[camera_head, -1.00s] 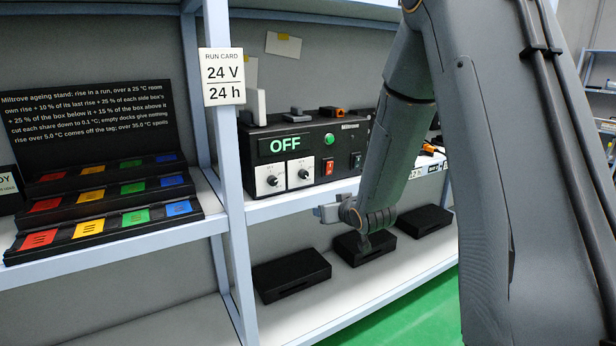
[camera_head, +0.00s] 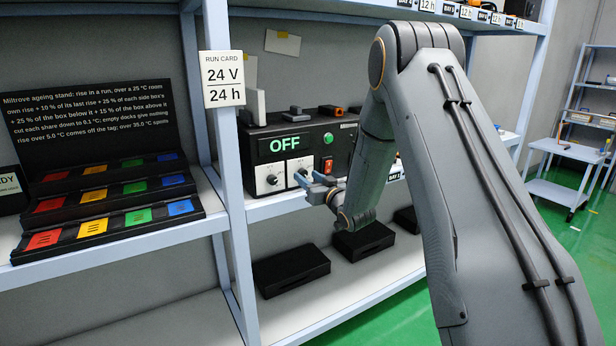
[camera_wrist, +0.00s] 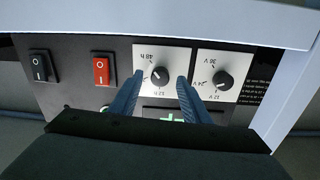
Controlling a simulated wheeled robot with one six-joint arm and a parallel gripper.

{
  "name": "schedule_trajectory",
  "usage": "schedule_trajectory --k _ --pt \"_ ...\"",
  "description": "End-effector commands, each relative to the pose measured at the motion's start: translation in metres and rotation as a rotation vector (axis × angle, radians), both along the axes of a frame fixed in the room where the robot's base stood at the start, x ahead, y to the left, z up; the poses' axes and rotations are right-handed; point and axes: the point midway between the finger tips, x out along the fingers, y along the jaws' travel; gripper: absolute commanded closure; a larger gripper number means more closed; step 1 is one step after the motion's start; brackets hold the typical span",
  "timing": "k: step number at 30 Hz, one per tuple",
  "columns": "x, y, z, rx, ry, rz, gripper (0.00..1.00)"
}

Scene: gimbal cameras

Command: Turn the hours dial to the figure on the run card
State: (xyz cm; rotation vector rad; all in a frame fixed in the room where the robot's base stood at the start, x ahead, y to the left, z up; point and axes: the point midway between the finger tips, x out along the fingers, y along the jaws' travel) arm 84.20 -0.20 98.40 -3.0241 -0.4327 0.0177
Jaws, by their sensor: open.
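The run card (camera_head: 224,78) on the shelf post reads 24 V and 24 h. The black control box (camera_head: 345,140) shows OFF in green. In the wrist view the picture is upside down, and the hours dial (camera_wrist: 160,76) is a black knob on a white plate lettered 48 h and 12 h. Its exact setting is too small to tell. My gripper (camera_wrist: 160,80) is open, its blue fingers either side of that knob in the picture; contact is unclear. In the head view my gripper (camera_head: 311,181) is in front of the hours dial and partly covers it.
The volts dial (camera_wrist: 222,80) is right beside the hours dial. A red switch (camera_wrist: 103,68) and a black switch (camera_wrist: 39,67) are on the other side. Black boxes (camera_head: 291,270) lie on the shelf below. A shelf post (camera_head: 229,180) stands left of the control box.

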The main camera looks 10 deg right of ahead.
Motion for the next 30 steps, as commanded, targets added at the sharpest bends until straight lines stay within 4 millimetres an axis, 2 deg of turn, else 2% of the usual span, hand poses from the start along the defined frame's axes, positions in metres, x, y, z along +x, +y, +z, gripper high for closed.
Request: schedule_trajectory --k 4,11,19,30 --pt "0.0074 0.0027 0.0 0.0 0.001 0.0 0.57" --pt "0.0081 0.0029 -0.0001 0.0 0.001 0.0 0.57" --pt "0.008 0.0027 -0.0002 0.0 0.001 0.0 0.98" --pt "0.0084 0.0025 -0.0012 -0.06 -0.019 0.0 0.98"
